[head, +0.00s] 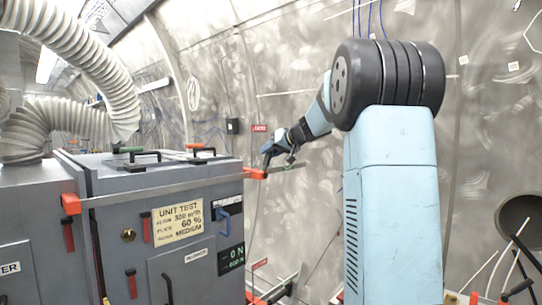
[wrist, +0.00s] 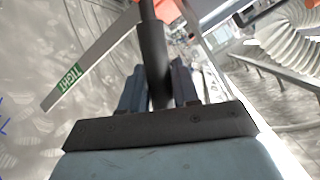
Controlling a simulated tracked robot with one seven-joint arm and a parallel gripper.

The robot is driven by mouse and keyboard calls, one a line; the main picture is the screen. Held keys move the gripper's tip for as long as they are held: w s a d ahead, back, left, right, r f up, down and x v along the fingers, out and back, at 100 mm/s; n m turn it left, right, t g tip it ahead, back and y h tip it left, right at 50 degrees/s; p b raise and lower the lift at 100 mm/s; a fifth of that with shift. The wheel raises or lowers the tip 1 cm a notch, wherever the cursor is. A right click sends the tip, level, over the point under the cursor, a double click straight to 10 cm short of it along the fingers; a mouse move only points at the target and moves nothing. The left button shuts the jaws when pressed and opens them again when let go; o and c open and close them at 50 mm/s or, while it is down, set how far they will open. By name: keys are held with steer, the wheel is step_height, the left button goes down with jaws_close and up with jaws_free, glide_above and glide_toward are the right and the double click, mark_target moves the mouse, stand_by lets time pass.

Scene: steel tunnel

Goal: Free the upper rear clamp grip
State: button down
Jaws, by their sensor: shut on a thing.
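My gripper (head: 268,157) is at the rear top corner of the grey cabinet (head: 150,178), beside the red-orange block of the upper rear clamp (head: 256,173). In the wrist view, the two blue-grey fingers of my gripper (wrist: 158,85) are closed on the black clamp grip (wrist: 153,45), one on each side. The grip runs up between them to an orange-red part (wrist: 166,10). A flat grey strip with a green "TIGHT" label (wrist: 70,77) lies left of the grip. In the head view the grip is small and partly hidden by the fingers.
Another red clamp block (head: 70,203) sits at the cabinet's front top corner. A ribbed white hose (head: 85,50) arches over the cabinet. Red-and-grey clamp parts (head: 265,296) show low behind it. A curved metal wall (head: 290,70) stands close behind my arm.

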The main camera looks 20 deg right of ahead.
steer(key=shift+s+a+f+n, duration=0.1)
steer(key=shift+s+a+n, duration=0.1)
steer(key=shift+a+n, duration=0.15)
stand_by(0.4)
steer(key=c, duration=0.9)
jaws_free()
steer(key=shift+r, duration=0.2)
steer(key=v, duration=1.3)
steer(key=shift+s, duration=0.45)
steer(key=shift+a, duration=0.15)
